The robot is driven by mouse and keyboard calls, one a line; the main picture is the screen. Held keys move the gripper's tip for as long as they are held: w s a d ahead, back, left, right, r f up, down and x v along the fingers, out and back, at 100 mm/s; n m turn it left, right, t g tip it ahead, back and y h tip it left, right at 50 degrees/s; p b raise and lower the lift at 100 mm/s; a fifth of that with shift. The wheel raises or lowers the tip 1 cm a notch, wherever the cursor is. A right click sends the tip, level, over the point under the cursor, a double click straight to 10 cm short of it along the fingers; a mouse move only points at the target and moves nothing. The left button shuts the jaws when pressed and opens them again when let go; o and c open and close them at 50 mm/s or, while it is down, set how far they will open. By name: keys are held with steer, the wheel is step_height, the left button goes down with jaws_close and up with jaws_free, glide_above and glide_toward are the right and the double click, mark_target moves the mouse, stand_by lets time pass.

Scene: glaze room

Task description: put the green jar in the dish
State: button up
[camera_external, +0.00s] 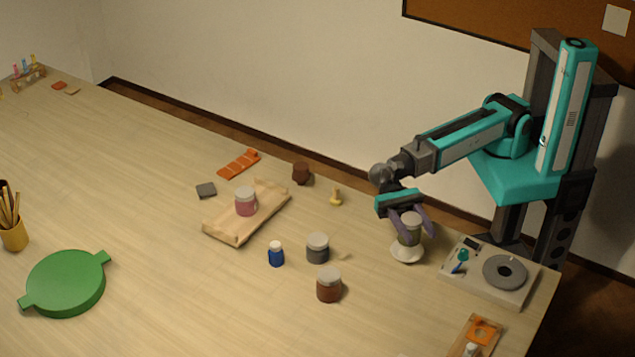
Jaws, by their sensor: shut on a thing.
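The green jar (408,236), dull olive with a pale lid, is between the purple fingers of my gripper (411,222) at the right of the table. My gripper is shut on it from above, and the fingers hide part of its sides. A small white saucer (407,254) is directly under the jar; I cannot tell whether the jar touches it. A large round green dish (66,284) with two side handles lies at the lower left, far from my gripper, and looks empty.
A grey jar (318,249), a brown jar (328,286) and a blue bottle (276,254) stand left of my gripper. A pink jar (245,202) is on a wooden board (225,231). A scale-like device (480,287) is at right. The table between board and green dish is clear.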

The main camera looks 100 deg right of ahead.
mark_target(414, 239)
stand_by(0.3)
steer(key=shift+f, duration=2)
steer(key=shift+f, duration=0.4)
steer(key=o, duration=1.2)
steer(key=shift+o, duration=0.2)
steer(key=shift+r, duration=0.45)
steer(key=shift+w+d+b, duration=0.2)
steer(key=shift+d+b, duration=0.05)
steer(key=shift+d, duration=1.75)
steer(key=shift+w+d+b, duration=0.25)
steer(key=shift+d+b, duration=0.05)
steer(key=shift+d, duration=1.65)
steer(key=shift+w+d+b, duration=0.2)
steer(key=shift+d+b, duration=0.05)
steer(key=shift+d, duration=1.75)
